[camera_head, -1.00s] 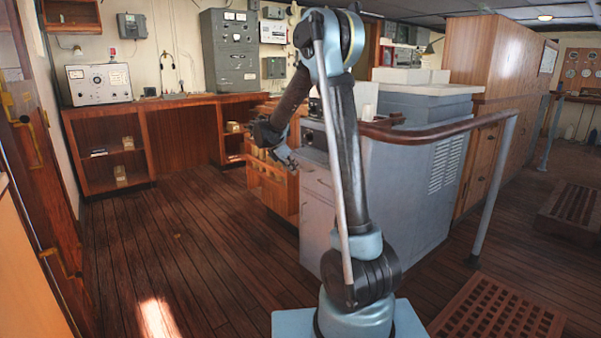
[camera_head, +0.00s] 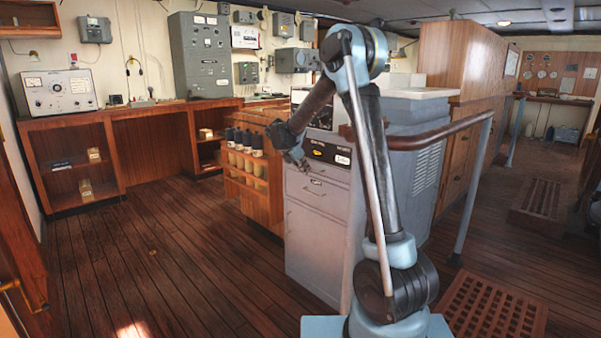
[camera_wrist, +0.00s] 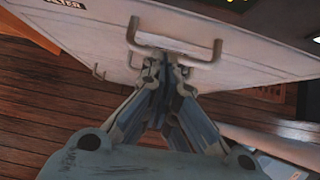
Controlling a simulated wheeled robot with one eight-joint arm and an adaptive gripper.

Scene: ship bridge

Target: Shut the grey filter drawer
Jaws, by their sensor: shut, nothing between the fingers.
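The grey cabinet holds the filter drawer (camera_head: 316,192), whose front faces me in the head view with a bar handle near its top. In the wrist view the drawer front (camera_wrist: 240,62) fills the upper part, with a label ending in "TER" and a pale U-shaped handle (camera_wrist: 178,58). My gripper (camera_head: 300,163) is at the upper left of the drawer front in the head view. In the wrist view my gripper (camera_wrist: 163,66) is shut and empty, its tips at the handle. I cannot tell whether they touch it, nor how far the drawer stands out.
A wooden rack with dark-topped bottles (camera_head: 245,140) stands just left of the cabinet. A brown handrail (camera_head: 430,130) on a grey post runs along its right side. Plank floor (camera_head: 180,240) is clear at left. A floor grating (camera_head: 495,305) lies at right.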

